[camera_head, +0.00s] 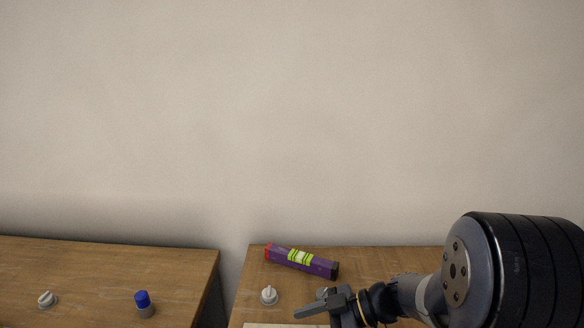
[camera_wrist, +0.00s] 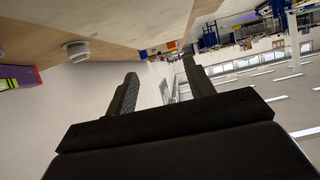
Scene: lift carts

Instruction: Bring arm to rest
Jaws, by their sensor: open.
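My gripper (camera_head: 318,304) is above the right wooden table in the head view, pointing left, with my arm coming in from the right. In the wrist view my gripper (camera_wrist: 159,70) shows two dark fingers spread apart with nothing between them. The wrist picture is turned over, with the table top along the upper left.
The right table (camera_head: 385,262) bears a purple box (camera_head: 320,266) with a green-yellow label and a grey-white knob-like piece (camera_head: 268,297). The left table (camera_head: 100,270) bears a blue-capped piece (camera_head: 142,300) and another grey-white piece (camera_head: 47,299). A gap separates the tables; a plain wall (camera_head: 280,120) stands behind.

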